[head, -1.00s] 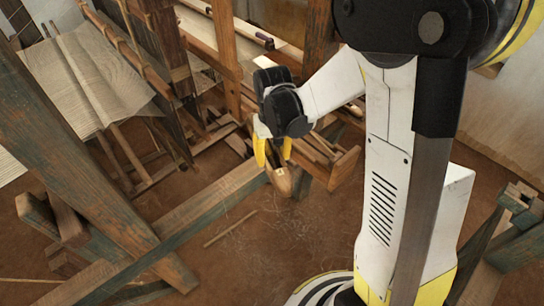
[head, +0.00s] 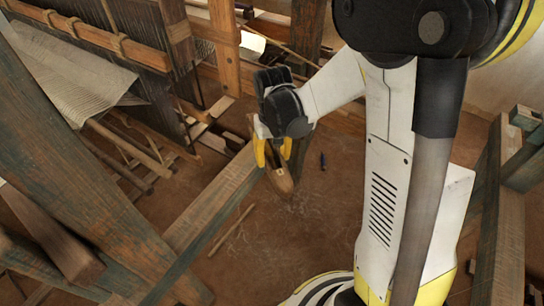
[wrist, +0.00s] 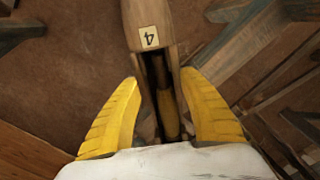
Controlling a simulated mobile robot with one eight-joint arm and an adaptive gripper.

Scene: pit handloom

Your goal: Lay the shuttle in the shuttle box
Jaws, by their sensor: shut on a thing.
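The shuttle is a wooden, boat-shaped piece with a pointed tip; it hangs in the yellow fingers of my gripper (head: 272,152), and its lower end (head: 283,181) shows below them in the head view. In the wrist view the shuttle (wrist: 136,14) runs between the two fingers, with a pale label marked 4 and a dark slot holding a yellowish bobbin. My gripper is shut on it, above the floor. I cannot make out the shuttle box in the present views.
The loom frame (head: 185,50) with its cloth (head: 75,75) stands at upper left. Thick wooden beams (head: 90,160) cross the left and lower left. A timber frame (head: 500,220) stands at right.

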